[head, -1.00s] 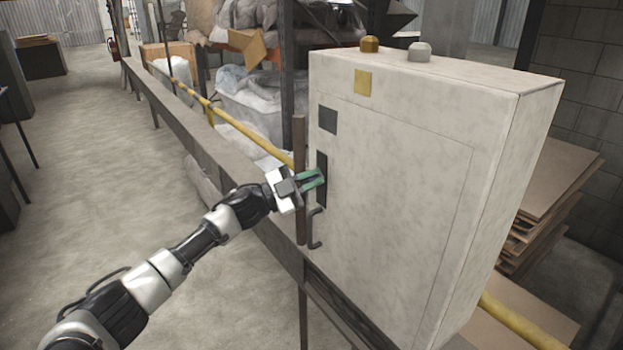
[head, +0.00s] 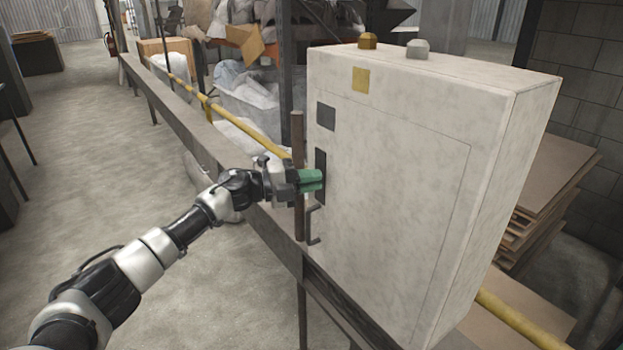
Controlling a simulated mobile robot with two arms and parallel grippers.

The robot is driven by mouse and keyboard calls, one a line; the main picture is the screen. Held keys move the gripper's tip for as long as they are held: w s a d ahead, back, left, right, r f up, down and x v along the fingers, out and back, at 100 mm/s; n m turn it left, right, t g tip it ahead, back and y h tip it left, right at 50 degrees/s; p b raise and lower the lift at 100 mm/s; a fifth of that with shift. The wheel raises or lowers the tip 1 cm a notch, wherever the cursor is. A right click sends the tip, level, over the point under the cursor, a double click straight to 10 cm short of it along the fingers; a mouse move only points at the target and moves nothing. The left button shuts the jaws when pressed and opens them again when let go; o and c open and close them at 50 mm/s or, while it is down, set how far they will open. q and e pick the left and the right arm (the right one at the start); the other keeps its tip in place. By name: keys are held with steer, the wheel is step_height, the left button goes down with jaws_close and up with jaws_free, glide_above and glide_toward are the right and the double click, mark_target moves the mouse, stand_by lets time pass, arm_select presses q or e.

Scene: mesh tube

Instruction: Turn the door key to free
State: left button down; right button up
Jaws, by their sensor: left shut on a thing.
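A pale cabinet (head: 400,200) with a door stands at the centre right, with a dark lock plate (head: 320,160) near the door's left edge. My left gripper (head: 314,181), with green fingertips, is at this plate. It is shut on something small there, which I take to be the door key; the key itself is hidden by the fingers. A dark curved handle (head: 313,226) sits on the door just below the gripper. My right gripper is not in view.
A brown upright post (head: 298,140) stands just left of the lock plate, close to my fingers. A yellow rail (head: 245,128) and a long beam (head: 200,140) run behind. Brown boards (head: 545,190) are stacked at right. The floor at left is clear.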

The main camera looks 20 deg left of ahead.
arm_select(q)
steer(key=shift+m, duration=0.3)
steer(key=c, duration=1.2)
jaws_free()
steer(key=shift+a, duration=0.1)
steer(key=b+v, duration=0.1)
steer(key=v, duration=0.9)
steer(key=shift+a, duration=0.3)
steer(key=shift+s, duration=0.15)
